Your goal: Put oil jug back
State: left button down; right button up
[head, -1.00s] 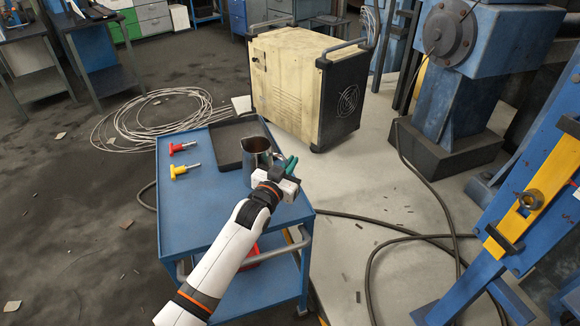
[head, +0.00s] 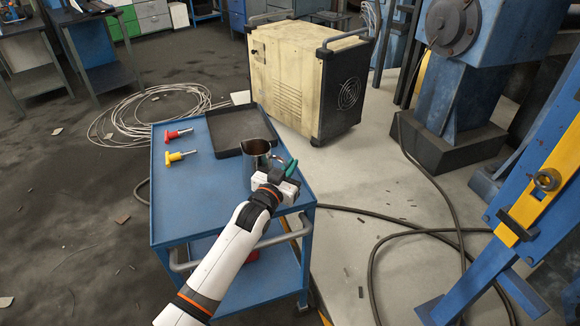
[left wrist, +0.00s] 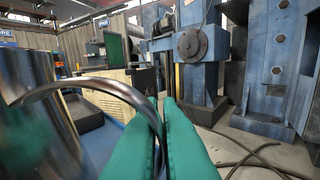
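The oil jug, a shiny metal jug (head: 257,160) with a curved handle, appears upright over the blue cart top. It overlaps the right front part of a black tray (head: 238,131) in the head view. My left gripper (head: 284,170) has green fingers closed around the jug's handle. In the left wrist view the handle (left wrist: 110,84) passes between the fingers (left wrist: 163,120), and the jug's wall (left wrist: 35,90) fills the left side. Whether the jug's base touches the cart is hidden by the gripper. My right gripper is not in view.
The blue cart (head: 195,205) has a red-handled tool (head: 178,134) and a yellow-handled tool (head: 180,156) left of the tray. A beige machine (head: 290,75) stands behind. Dark cables (head: 400,232) lie on the floor at right. The cart's left front top is clear.

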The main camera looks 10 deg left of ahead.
pick_arm(q)
jog(key=shift+f+b, duration=0.45)
jog(key=shift+f, duration=0.1)
jog(key=c, duration=1.5)
grip_release()
jog(key=shift+c, duration=0.2)
jog(key=shift+s, duration=0.15)
jog(key=v, duration=1.1)
jog(key=shift+s, duration=0.35)
jog(key=shift+a, duration=0.15)
